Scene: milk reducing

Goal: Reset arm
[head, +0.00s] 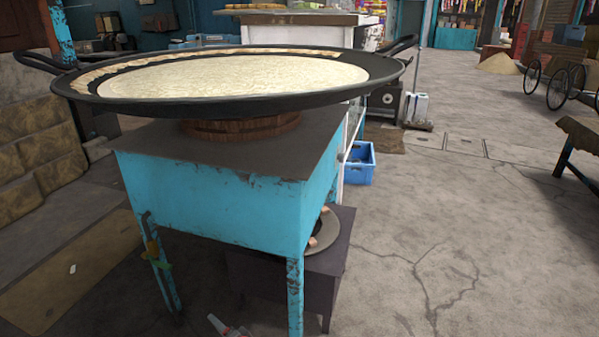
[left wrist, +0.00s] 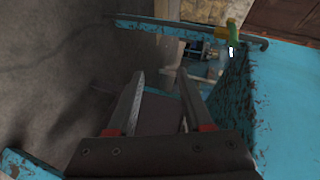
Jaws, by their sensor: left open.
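A wide black pan (head: 235,97) with two loop handles holds a flat cream-white layer of milk (head: 235,77). It rests on a brown ring (head: 240,127) on top of a turquoise stove stand (head: 210,200). Only a small part of my left gripper (head: 229,327) shows at the bottom edge of the head view, low in front of the stand. In the left wrist view my left gripper (left wrist: 159,73) is open, with nothing between its two fingers. The worn turquoise metal of the stand (left wrist: 285,115) is close to its right. My right gripper is in neither view.
A yellow-green valve (head: 155,250) is by the stand's left leg; it also shows in the left wrist view (left wrist: 234,32). A dark box (head: 335,270) sits under the stand. A blue crate (head: 360,163) stands behind. Brick steps (head: 40,150) are at left. Cracked floor (head: 450,250) at right is clear.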

